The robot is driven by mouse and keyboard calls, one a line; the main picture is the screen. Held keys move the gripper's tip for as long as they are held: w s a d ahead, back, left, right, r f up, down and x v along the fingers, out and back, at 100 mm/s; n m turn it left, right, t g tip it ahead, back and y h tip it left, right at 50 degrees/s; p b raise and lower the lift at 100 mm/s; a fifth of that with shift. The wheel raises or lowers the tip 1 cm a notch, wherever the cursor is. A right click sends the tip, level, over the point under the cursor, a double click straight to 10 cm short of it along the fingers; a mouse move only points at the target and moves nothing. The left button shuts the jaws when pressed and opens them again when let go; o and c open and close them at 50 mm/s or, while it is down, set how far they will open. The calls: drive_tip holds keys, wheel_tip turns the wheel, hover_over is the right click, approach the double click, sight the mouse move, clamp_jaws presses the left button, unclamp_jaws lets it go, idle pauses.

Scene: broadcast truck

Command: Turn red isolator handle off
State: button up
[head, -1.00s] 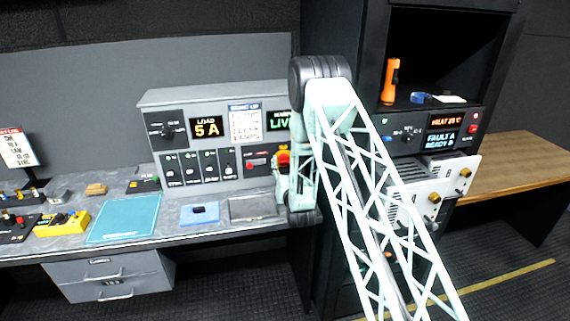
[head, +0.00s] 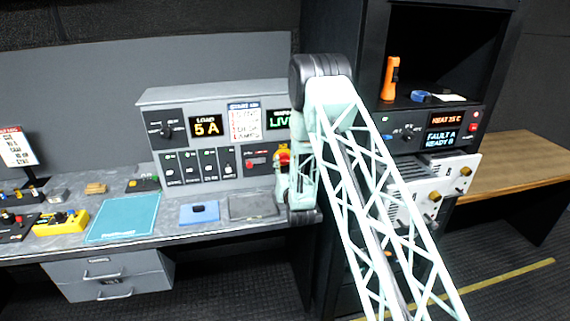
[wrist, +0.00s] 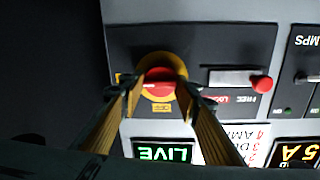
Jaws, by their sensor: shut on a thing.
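The red isolator handle (wrist: 160,76) sits on a round yellow plate (wrist: 162,58) on the dark front of the panel. It also shows partly in the head view (head: 284,159), beside my wrist. My gripper (wrist: 158,88) has one finger on each side of the handle and is shut on it. An upside-down OFF label (wrist: 162,107) shows below the handle in the wrist view, and another yellow label is at its left, partly behind a finger. The fingers hide the handle's sides. The green LIVE display (wrist: 163,153) is lit.
A lever with a red knob (wrist: 262,84) is close beside the isolator. The desk holds a blue mat (head: 125,217), a blue pad (head: 199,212) and a yellow box (head: 62,222). A black rack with an orange torch (head: 390,78) stands right of my arm.

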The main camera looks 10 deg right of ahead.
drive_tip(key=shift+a+f+n+b, duration=0.1)
drive_tip(key=shift+n+b, duration=0.6)
drive_tip(key=shift+b, duration=0.4)
drive_tip(key=n+b, duration=0.3)
drive_tip(key=b, duration=0.2)
drive_tip(key=shift+n+b, duration=0.4)
drive_tip(key=n+b, duration=0.5)
drive_tip(key=b, duration=0.1)
drive_tip(key=shift+f+t+b, duration=0.15)
drive_tip(key=shift+t+b, duration=0.15)
drive_tip(key=shift+b, duration=0.1)
drive_tip(key=n+b, duration=0.2)
drive_tip(key=n, duration=0.1)
drive_tip(key=shift+n+y, duration=0.3)
drive_tip(key=shift+n, duration=0.1)
drive_tip(key=shift+n+y, duration=0.3)
drive_tip(key=shift+n, duration=2)
drive_tip(key=o, duration=0.7)
drive_tip(key=shift+a, duration=0.1)
drive_tip(key=shift+o, duration=0.8)
